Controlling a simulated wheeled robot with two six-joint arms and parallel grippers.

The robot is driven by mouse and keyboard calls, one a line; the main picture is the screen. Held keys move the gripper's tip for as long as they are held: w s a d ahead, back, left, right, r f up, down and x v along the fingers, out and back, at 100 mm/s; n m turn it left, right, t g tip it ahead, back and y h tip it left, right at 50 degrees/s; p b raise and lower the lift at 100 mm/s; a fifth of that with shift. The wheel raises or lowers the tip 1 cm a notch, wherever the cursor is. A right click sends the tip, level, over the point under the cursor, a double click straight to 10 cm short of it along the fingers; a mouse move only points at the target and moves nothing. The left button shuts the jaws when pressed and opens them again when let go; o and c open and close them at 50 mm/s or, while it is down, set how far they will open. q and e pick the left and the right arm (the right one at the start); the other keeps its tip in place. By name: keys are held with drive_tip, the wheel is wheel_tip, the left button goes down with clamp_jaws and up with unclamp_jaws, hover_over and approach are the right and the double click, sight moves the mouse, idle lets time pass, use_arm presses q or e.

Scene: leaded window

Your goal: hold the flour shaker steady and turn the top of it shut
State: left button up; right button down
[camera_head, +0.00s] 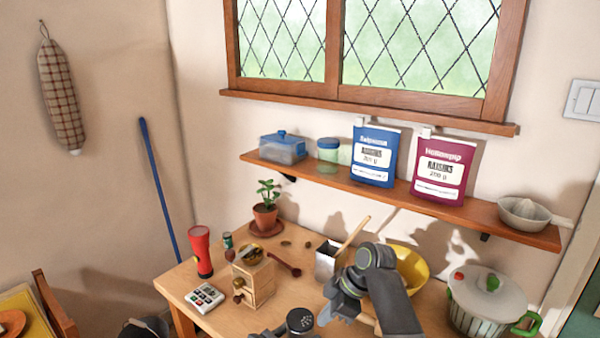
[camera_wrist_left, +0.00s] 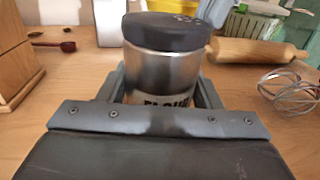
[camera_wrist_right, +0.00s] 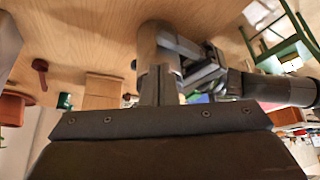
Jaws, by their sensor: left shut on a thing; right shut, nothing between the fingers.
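The flour shaker is a metal cylinder with a dark top. In the head view, its top (camera_head: 300,320) with small holes shows at the bottom edge; the rest is out of frame. In the left wrist view, the shaker (camera_wrist_left: 165,75) stands upright, its lettered label partly hidden. My left gripper (camera_wrist_left: 163,92) is shut around its body, one finger on each side. My right gripper (camera_head: 338,308) is just right of the shaker top in the head view, apart from it and empty. Its fingers (camera_wrist_right: 158,65) are together in the right wrist view.
A wooden box grinder (camera_head: 256,284), calculator (camera_head: 205,297) and red torch (camera_head: 201,252) are left of the shaker. A metal tin (camera_head: 326,264), yellow bowl (camera_head: 412,268) and lidded pot (camera_head: 487,305) stand behind and right. A rolling pin (camera_wrist_left: 240,50) and whisk (camera_wrist_left: 290,90) lie nearby.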

drive_tip(key=shift+r, duration=2.85)
drive_tip(key=shift+d, duration=0.1)
use_arm(q)
drive_tip(key=o, duration=1.2)
drive_tip(key=shift+s+a, duration=0.1)
drive_tip(key=shift+a, duration=0.05)
